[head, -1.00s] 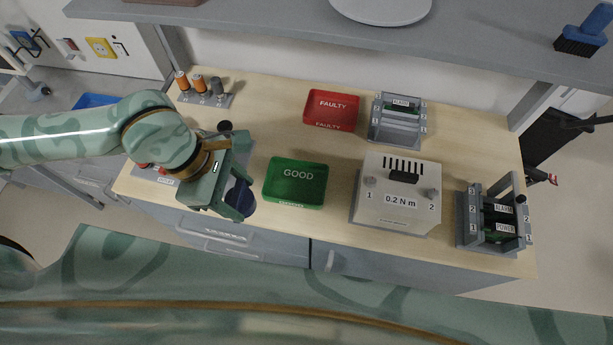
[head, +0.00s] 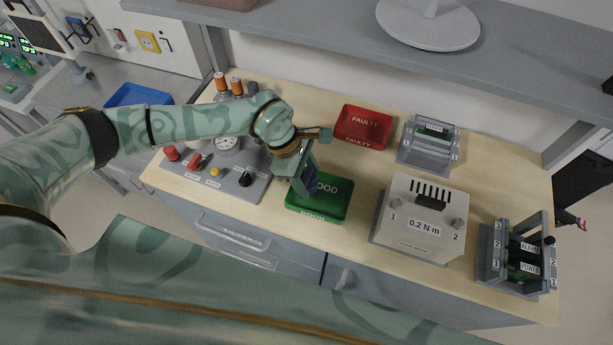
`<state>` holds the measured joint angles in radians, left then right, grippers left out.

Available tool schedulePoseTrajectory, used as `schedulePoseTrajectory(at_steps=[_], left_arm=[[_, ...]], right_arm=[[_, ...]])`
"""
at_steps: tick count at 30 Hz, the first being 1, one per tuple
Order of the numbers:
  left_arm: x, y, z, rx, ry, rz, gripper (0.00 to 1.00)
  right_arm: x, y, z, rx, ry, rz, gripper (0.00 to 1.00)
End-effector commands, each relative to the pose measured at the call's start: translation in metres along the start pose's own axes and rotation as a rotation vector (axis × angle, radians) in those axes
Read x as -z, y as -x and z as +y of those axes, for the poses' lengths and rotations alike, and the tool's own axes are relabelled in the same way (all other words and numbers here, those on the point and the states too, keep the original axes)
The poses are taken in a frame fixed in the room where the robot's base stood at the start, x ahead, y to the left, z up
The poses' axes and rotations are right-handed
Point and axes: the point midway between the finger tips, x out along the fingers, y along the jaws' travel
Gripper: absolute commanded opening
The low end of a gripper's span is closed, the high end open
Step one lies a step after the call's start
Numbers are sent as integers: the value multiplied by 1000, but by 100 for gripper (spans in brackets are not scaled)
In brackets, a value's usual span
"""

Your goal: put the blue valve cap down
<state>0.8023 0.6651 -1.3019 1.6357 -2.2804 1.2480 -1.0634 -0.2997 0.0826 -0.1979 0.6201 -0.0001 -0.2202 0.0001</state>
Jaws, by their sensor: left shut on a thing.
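My left gripper (head: 306,182) is above the left part of the green GOOD tray (head: 338,212). It is shut on the blue valve cap (head: 311,181), a dark blue piece that shows between the fingers. The gripper and cap cover part of the tray and of its lettering. I cannot tell how far the cap is above the tray floor. The red FAULTY tray (head: 363,127) stands farther back and looks empty. My right gripper is not in view.
A grey panel with gauge and knobs (head: 215,178) lies left of the green tray. The 0.2 N m box (head: 420,222) stands to its right. Grey racks with boards stand at the back (head: 428,142) and far right (head: 517,262). A shelf (head: 330,38) overhangs the rear.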

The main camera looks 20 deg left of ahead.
Motion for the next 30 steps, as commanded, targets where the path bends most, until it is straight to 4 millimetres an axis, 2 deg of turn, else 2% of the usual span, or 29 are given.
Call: schedulePoseTrajectory(at_steps=[3, 25, 26, 27, 28, 30], left_arm=[[4, -11, 0, -1, -1, 0, 36], [9, -22, 0, -1, -1, 0, 36], [9, -22, 0, -1, -1, 0, 57], [9, -22, 0, -1, -1, 0, 68], [9, -22, 0, -1, -1, 0, 76], [9, -22, 0, -2, -1, 0, 76]], right_arm=[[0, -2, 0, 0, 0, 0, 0], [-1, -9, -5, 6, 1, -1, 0], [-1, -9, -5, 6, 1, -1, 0], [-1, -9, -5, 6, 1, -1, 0], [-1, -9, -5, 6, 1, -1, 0], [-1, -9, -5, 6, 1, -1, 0]])
